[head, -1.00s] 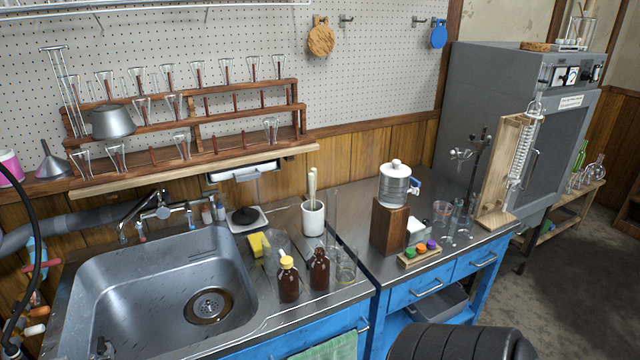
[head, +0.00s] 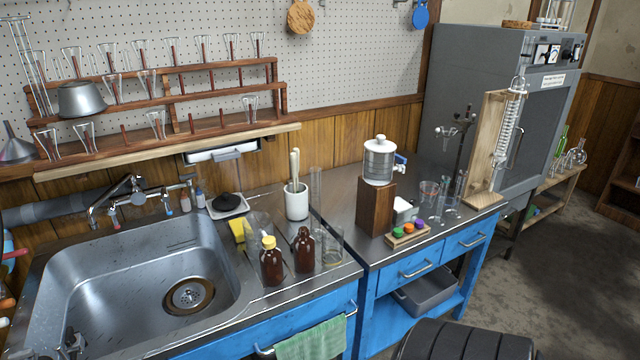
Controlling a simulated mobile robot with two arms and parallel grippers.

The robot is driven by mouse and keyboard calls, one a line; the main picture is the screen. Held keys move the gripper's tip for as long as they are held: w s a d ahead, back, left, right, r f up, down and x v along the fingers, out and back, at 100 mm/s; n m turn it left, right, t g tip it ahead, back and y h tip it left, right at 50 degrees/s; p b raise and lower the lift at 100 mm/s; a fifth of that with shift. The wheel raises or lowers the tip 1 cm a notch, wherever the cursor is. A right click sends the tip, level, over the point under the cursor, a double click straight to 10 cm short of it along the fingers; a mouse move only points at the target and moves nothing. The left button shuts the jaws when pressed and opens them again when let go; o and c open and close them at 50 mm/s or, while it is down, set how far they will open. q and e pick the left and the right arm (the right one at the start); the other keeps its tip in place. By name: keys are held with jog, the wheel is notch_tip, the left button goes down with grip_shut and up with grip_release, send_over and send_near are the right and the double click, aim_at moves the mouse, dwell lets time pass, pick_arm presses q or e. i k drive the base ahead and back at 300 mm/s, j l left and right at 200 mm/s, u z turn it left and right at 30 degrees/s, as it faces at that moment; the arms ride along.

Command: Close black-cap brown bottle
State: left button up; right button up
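The brown bottle without a yellow cap (head: 304,252) stands upright on the steel counter to the right of the sink. Its top is dark, and I cannot tell whether a black cap sits on it or its neck is bare. A second brown bottle with a yellow cap (head: 271,262) stands just to its left. No loose black cap can be made out for certain. Neither of my grippers shows in the head view.
Glass beakers (head: 332,249) stand close to the bottles, and a white jar with sticks (head: 296,201) stands behind. The sink (head: 125,285) lies left. A yellow sponge (head: 238,231) and a white scale with a dark disc (head: 227,205) are near. A wooden block (head: 375,207) stands right.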

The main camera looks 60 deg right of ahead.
aim_at(304, 244)
jog(key=z, duration=0.45)
jog(key=i+l+z, duration=0.1)
jog(key=z, duration=0.3)
jog(key=i+z, duration=0.1)
jog(key=z, duration=0.35)
jog(key=i+z, duration=0.1)
jog(key=z, duration=0.35)
jog(key=i+j, duration=0.1)
jog(key=i+z, duration=0.05)
